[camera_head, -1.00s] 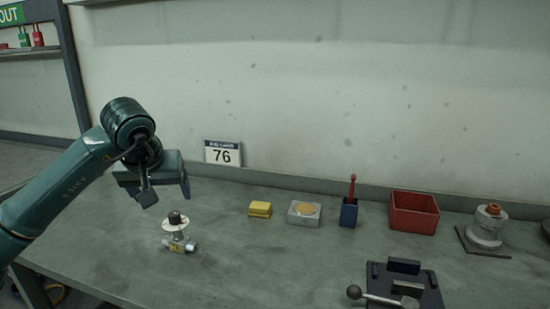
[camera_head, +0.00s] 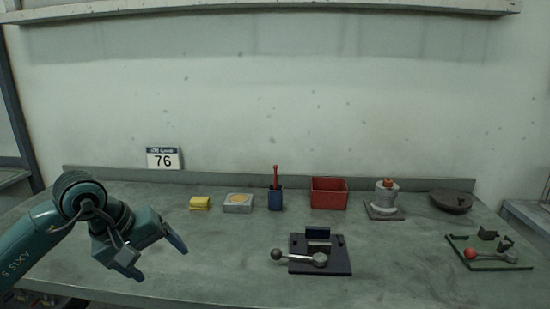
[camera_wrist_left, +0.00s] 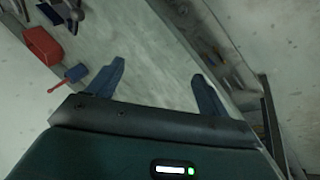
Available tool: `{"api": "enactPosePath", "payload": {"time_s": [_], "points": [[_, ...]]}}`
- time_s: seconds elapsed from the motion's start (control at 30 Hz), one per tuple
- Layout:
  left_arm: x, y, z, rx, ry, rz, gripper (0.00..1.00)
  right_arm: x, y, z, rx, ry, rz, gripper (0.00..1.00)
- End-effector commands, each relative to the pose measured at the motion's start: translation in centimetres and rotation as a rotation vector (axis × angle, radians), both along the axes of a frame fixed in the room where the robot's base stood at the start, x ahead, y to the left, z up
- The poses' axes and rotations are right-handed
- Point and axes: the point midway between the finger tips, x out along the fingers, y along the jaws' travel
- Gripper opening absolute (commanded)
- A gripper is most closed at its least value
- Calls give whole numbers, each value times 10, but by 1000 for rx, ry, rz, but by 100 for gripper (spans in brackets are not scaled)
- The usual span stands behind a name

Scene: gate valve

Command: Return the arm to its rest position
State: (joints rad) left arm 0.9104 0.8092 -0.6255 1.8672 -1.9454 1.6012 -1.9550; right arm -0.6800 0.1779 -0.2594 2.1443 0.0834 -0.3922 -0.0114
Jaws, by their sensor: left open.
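My left arm enters the head view from the left. Its gripper (camera_head: 160,260) is open and empty, with its fingers apart over the left front of the grey bench (camera_head: 225,265). The left wrist view also shows the two spread fingers (camera_wrist_left: 160,88) with nothing between them. My right gripper is not in view.
Along the bench back stand a yellow block (camera_head: 200,203), a grey block (camera_head: 238,203), a blue holder (camera_head: 275,200), a red bin (camera_head: 328,194) and a grey flanged part (camera_head: 385,200). A dark fixture (camera_head: 335,262) and a green plate (camera_head: 488,262) lie nearer the front.

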Motion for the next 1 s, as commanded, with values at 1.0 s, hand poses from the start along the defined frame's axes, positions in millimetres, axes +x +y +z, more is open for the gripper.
{"api": "enactPosePath", "payload": {"time_s": [1.0], "points": [[-181, -78, -203, 539, -862, -546, 79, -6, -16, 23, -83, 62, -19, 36]]}}
